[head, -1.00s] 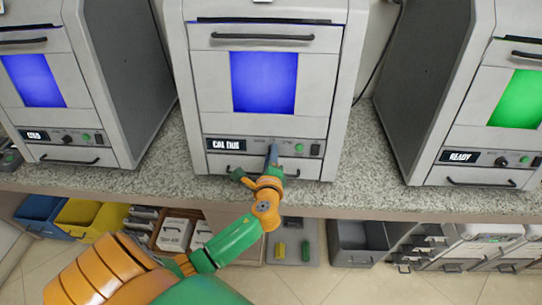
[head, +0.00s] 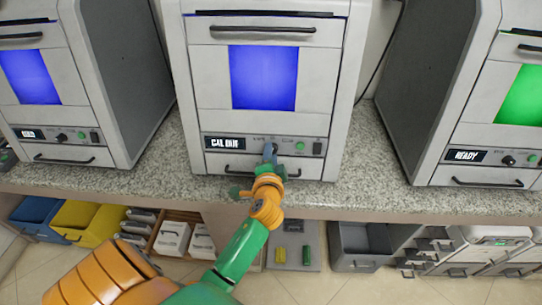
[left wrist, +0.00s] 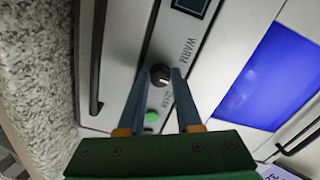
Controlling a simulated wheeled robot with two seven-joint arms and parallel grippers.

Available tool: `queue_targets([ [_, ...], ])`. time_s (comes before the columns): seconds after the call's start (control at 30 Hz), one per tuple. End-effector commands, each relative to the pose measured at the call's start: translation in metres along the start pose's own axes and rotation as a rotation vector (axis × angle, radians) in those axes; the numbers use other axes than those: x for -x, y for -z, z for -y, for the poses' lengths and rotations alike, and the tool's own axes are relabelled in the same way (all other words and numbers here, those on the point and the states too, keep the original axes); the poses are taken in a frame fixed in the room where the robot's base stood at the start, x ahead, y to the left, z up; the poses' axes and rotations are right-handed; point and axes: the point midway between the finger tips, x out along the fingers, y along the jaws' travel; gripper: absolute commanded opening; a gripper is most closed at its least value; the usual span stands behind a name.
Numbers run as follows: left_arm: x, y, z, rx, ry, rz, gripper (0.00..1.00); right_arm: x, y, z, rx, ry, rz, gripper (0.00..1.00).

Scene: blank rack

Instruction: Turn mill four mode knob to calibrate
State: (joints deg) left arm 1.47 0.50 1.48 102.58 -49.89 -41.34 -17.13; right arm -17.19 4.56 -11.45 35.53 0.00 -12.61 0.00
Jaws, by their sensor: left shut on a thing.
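The middle mill (head: 210,100) is a light grey cabinet with a blue window and a display (head: 224,143) reading "CAL DUE". Its black mode knob (left wrist: 160,75) has a pale pointer mark and shows in the left wrist view. The label "WARM" stands beside it, and another label near the green button is partly covered. My left gripper (head: 270,152) reaches the mill's front panel from below and hides the knob in the head view. In the left wrist view its two fingers (left wrist: 160,82) are shut on the knob, one on each side. My right gripper is not in view.
A green button (head: 301,146) and a dark switch (head: 317,148) sit right of the knob; a drawer handle (head: 250,171) lies below. Similar mills stand left (head: 118,70) and right (head: 450,90). The speckled counter (head: 365,160) is clear between them. Bins (head: 85,222) sit below.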

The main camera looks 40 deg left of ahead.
Motion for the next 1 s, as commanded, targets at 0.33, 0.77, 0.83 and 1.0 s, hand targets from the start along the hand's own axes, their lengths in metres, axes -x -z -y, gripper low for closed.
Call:
queue_targets([
  [0.33, -0.0002, 0.0002, 0.0001, 0.107, -0.002, -0.001, 0.0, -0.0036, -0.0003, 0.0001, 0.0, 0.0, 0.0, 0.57],
  [0.77, -0.0001, 0.0006, 0.0007, 0.122, -0.001, -0.002, 0.0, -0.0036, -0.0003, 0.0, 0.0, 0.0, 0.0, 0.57],
  [0.83, -0.0001, 0.0006, 0.0008, 0.122, -0.001, -0.002, 0.0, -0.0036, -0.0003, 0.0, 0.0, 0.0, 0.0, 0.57],
  [1.0, -0.0001, 0.0005, 0.0006, 0.121, -0.001, -0.001, 0.63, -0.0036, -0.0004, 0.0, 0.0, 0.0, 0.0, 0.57],
])
